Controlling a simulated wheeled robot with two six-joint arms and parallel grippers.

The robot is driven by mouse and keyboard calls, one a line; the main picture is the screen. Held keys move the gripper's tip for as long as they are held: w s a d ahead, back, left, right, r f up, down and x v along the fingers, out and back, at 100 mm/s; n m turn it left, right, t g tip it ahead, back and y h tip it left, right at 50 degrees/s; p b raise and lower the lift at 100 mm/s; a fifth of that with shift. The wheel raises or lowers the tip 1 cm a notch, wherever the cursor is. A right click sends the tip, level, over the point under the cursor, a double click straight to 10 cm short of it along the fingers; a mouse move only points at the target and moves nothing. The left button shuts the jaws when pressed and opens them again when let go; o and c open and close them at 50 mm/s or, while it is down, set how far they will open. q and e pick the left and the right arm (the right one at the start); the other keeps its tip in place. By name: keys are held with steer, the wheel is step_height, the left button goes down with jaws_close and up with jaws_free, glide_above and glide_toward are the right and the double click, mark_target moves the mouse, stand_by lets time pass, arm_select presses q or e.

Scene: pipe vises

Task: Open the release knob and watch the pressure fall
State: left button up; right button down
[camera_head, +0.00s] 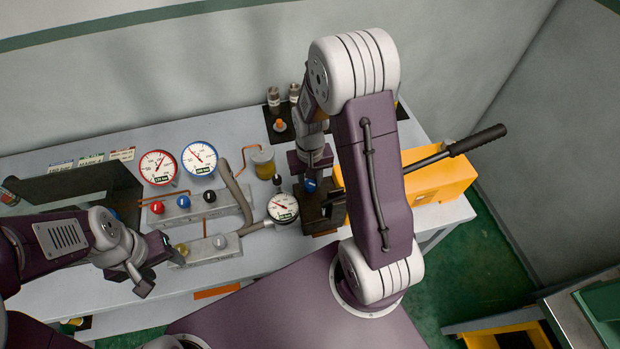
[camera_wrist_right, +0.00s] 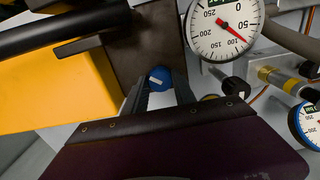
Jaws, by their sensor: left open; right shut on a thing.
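The blue knob (camera_head: 310,185) sits on a dark block beside the yellow pump (camera_head: 432,180); it also shows in the right wrist view (camera_wrist_right: 159,78). My right gripper (camera_wrist_right: 160,88) is shut on the blue knob, its fingers on either side of it. The white pressure gauge (camera_head: 283,206) stands just left of the block. In the right wrist view the gauge (camera_wrist_right: 222,28) has a red needle pointing between 50 and 100. My left gripper (camera_head: 160,268) is open and empty at the front edge of the valve manifold.
A manifold (camera_head: 190,210) with red, blue and black knobs and two larger gauges (camera_head: 158,167) (camera_head: 199,158) stand at left. A black-gripped pump lever (camera_head: 478,140) slants up to the right. An amber jar (camera_head: 263,163) stands behind the gauge.

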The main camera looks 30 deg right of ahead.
mark_target(310, 184)
steer(key=n+p, duration=0.1)
steer(key=n, duration=0.3)
steer(key=shift+n, duration=0.4)
stand_by(0.4)
steer(key=c, duration=1)
jaws_free()
step_height(310, 184, up, 9)
steer(key=shift+r, duration=0.1)
steer(key=shift+s, duration=0.1)
